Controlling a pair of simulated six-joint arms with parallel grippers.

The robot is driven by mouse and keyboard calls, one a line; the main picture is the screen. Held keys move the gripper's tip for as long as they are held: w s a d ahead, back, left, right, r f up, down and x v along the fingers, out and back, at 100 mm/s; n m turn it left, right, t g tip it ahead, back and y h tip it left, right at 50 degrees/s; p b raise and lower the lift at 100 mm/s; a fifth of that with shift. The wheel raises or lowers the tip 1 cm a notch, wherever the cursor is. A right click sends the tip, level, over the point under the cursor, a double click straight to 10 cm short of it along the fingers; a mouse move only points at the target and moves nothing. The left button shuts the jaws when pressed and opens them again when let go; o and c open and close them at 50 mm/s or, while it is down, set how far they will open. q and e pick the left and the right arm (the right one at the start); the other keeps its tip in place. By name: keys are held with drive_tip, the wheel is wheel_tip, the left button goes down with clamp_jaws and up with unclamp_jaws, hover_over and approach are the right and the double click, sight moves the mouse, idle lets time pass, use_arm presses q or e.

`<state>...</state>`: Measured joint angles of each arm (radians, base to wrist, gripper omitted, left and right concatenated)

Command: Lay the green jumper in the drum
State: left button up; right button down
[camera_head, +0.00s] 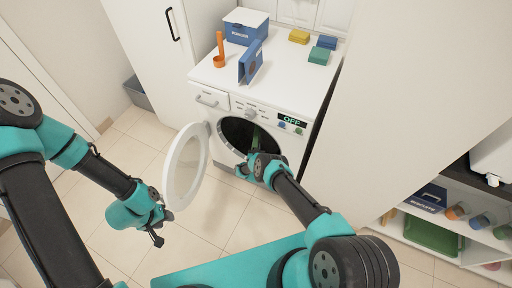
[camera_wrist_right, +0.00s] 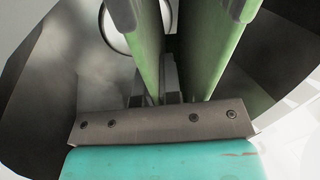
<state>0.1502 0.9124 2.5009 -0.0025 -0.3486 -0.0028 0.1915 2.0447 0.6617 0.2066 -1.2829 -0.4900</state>
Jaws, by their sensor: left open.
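The green jumper (camera_wrist_right: 218,55) shows in the right wrist view as two upright green panels close in front of my right gripper (camera_wrist_right: 170,85). A thin strip of it shows in the head view (camera_head: 255,136). My right gripper (camera_head: 257,160) is at the mouth of the drum (camera_head: 236,132) of the white washing machine. The round door (camera_head: 186,168) stands open to the left. My left gripper (camera_head: 160,228) is open and empty over the floor, left of the machine.
Shelves with a green tray (camera_head: 431,235) stand at right. Tiled floor (camera_head: 230,225) is clear in front.

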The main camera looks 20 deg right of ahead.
drive_tip(key=c, duration=1.2)
unclamp_jaws()
drive_tip(key=shift+s, duration=0.1)
drive_tip(key=v, duration=1.7)
drive_tip(key=shift+s, duration=0.15)
